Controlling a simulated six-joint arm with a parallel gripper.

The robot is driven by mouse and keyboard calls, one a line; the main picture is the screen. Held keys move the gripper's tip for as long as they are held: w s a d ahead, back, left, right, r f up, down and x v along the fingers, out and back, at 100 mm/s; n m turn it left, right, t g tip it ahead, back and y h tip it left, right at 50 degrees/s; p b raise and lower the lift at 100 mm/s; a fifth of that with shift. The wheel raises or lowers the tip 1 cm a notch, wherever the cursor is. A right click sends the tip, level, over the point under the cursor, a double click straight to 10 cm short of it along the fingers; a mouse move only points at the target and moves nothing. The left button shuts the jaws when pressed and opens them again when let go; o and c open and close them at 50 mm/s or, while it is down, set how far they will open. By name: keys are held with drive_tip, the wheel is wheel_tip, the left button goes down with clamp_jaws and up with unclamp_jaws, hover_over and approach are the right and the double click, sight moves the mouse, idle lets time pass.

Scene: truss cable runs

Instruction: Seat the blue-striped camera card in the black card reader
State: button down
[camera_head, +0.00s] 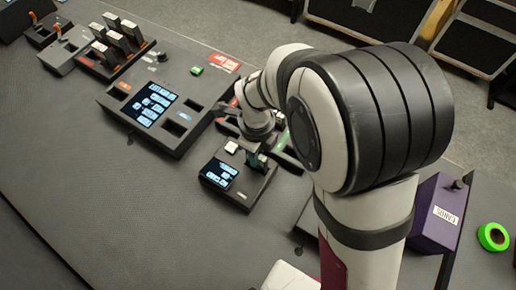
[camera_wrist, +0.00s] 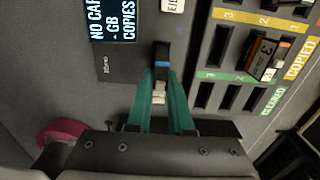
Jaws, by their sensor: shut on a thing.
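The black card reader (camera_head: 238,190) stands on the table below my arm in the head view. Its lit screen (camera_wrist: 112,20) shows "NO CAR", "-GB" and "COPIES" in the wrist view, partly cut off. My gripper (camera_wrist: 160,92) has teal fingers, shut on the blue-striped camera card (camera_wrist: 162,64). The card's dark far end points at the reader's panel (camera_wrist: 125,68). I cannot tell whether it touches the reader or enters a slot. In the head view my gripper (camera_head: 256,158) is over the reader's right part and the card is hidden.
A slotted tray (camera_wrist: 228,62) with yellow "COPIED" and green "CLEARED" rows lies right of the reader; an orange-striped card (camera_wrist: 262,56) stands in it. A larger console (camera_head: 165,105), a rack of cards (camera_head: 118,45), a purple box (camera_head: 436,215) and green tape (camera_head: 493,237) are around. The front-left table is clear.

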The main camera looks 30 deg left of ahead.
drive_tip(key=shift+f, duration=0.55)
idle(0.4)
drive_tip(key=c, duration=0.7)
unclamp_jaws()
drive_tip(key=shift+c, duration=0.2)
drive_tip(key=shift+o, duration=0.2)
drive_tip(key=shift+o, duration=1.4)
drive_tip(key=shift+r, duration=3.75)
